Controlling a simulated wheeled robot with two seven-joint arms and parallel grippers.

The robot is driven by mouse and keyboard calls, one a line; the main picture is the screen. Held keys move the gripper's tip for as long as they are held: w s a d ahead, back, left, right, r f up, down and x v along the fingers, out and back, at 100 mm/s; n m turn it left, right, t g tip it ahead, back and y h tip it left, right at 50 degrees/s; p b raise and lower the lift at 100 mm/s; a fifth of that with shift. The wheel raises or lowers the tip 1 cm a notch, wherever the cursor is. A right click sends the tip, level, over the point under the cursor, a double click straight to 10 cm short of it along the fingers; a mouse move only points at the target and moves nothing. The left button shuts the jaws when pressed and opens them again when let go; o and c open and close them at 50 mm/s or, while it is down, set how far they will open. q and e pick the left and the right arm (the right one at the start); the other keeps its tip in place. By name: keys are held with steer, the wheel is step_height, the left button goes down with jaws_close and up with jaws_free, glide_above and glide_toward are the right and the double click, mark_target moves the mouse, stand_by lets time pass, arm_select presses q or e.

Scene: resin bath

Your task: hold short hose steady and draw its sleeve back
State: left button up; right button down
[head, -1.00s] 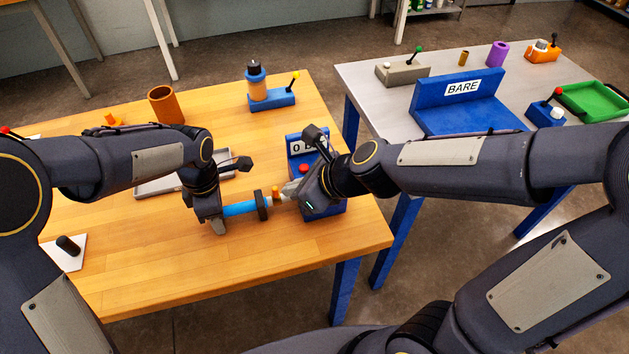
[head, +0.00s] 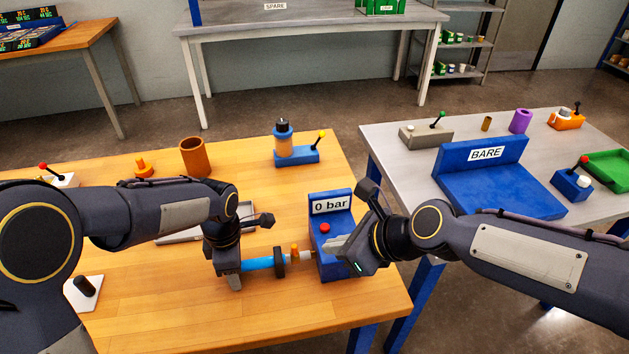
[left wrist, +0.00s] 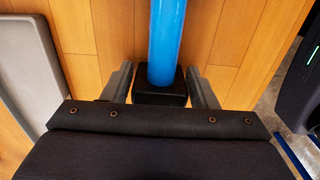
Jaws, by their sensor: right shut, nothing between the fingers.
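The short hose (head: 262,263) is blue with a dark ring (head: 280,262) on it and runs right towards the blue block marked "0 bar" (head: 334,206). A small orange piece (head: 295,250) and a pale sleeve-like end (head: 307,255) sit at its right end. My left gripper (head: 234,278) is at the hose's left end. My right gripper (head: 329,248) is shut and empty, just right of the pale end, in front of the blue block.
A red button (head: 325,228) is on the "0 bar" block. A grey tray (head: 185,236) lies behind my left arm. A brown cup (head: 195,157) and a blue stand (head: 298,157) are further back. Right of a gap stands a grey table with a blue "BARE" fixture (head: 500,193).

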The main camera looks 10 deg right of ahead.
arm_select(q)
steer(key=o, duration=0.3)
steer(key=shift+r, duration=0.1)
